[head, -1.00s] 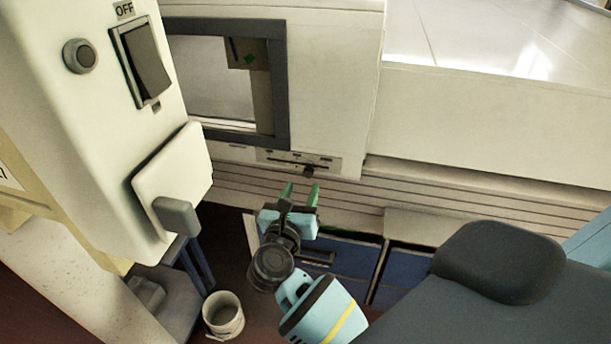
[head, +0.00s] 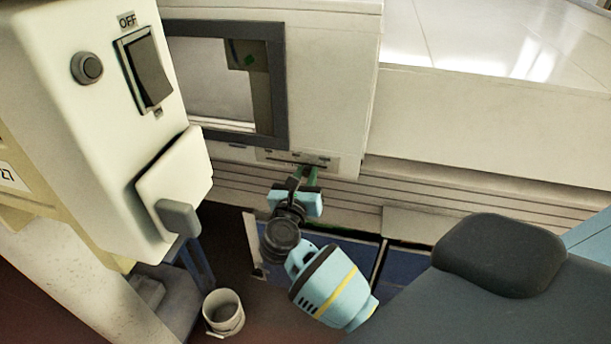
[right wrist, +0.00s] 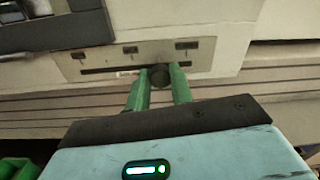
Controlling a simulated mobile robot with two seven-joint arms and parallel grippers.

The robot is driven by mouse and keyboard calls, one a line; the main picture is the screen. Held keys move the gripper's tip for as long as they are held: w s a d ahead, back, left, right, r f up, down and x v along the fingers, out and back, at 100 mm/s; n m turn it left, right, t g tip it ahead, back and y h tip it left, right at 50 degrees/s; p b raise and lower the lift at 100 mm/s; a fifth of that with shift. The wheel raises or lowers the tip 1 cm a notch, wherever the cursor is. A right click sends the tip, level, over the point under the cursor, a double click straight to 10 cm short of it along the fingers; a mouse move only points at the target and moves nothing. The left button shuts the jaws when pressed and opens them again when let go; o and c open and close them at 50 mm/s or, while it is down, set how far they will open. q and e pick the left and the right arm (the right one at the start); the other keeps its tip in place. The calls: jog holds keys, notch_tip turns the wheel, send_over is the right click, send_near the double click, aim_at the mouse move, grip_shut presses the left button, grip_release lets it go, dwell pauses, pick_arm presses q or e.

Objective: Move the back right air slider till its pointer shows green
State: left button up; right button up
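The air slider is a dark slot (right wrist: 108,68) in a pale label plate (right wrist: 75,68) below the machine's window. Its dark round knob (right wrist: 159,76) sits right of the slot's middle in the right wrist view. In the head view, the right gripper (head: 305,174) reaches up to the plate (head: 330,164) and mostly hides the knob. A green mark (head: 249,60) shows inside the window; I cannot tell if it belongs to a pointer. My left gripper is out of view.
A white control box (head: 75,140) with a switch (head: 148,70) marked OFF and a grey handle (head: 178,218) stands at the left. A white bucket (head: 222,311) is on the floor. Ribbed panelling (head: 400,193) runs below the machine.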

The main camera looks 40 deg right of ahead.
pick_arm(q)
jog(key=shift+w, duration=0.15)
pick_arm(e)
grip_shut()
jog(key=shift+w+a+f+b, duration=0.2)
jog(key=shift+w+a+b, duration=0.6)
jog(key=shift+w+a, duration=0.3)
jog(key=shift+w, duration=0.2)
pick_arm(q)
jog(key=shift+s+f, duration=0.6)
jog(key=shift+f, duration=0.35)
pick_arm(e)
jog(key=shift+r, duration=0.15)
jog(key=o, duration=0.7)
grip_release()
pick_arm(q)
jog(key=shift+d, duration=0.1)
